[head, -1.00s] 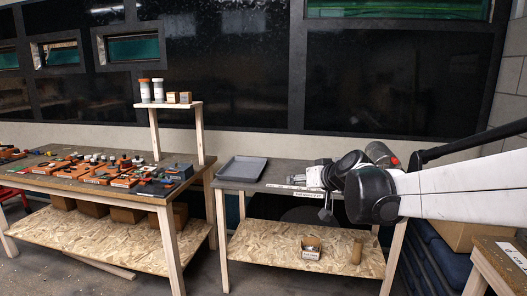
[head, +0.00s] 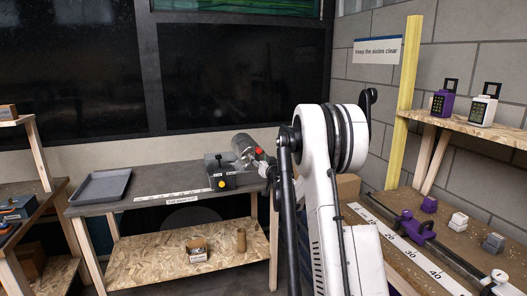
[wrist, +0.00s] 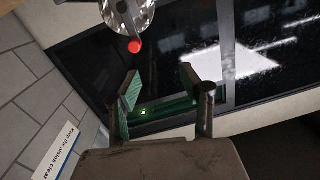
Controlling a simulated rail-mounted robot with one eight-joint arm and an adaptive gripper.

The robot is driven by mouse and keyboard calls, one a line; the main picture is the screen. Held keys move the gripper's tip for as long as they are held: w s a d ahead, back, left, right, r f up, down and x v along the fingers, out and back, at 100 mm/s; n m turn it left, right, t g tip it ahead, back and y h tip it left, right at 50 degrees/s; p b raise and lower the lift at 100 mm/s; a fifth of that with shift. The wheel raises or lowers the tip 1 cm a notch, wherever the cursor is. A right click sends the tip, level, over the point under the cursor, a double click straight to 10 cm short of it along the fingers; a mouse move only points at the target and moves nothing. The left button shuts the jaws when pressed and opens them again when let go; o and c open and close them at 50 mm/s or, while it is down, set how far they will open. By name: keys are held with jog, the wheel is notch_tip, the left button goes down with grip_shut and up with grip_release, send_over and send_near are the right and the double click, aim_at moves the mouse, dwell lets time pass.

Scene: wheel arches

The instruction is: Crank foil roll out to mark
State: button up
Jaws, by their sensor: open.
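The foil roll (head: 243,148) is a shiny silver cylinder above the right end of the grey-topped bench, with a red knob (head: 258,151) at its near side. A white marked strip (head: 165,197) lies along the bench front, left of the box. In the wrist view, the roll (wrist: 126,12) and red knob (wrist: 135,47) show at the top, beyond my fingertips. My gripper (wrist: 162,82) is open and empty, apart from the knob. In the head view my arm partly hides the bench's right end.
A grey tray (head: 100,186) lies at the bench's left. At right is a bench with a numbered scale (head: 437,268) and purple clamp (head: 417,230). A yellow post (head: 405,100) stands beside it.

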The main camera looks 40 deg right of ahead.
jog(key=h, duration=0.1)
send_near(260, 152)
jog(key=shift+m, duration=0.3)
jog(key=x, duration=1)
jog(key=shift+w+p, duration=0.3)
grip_shut()
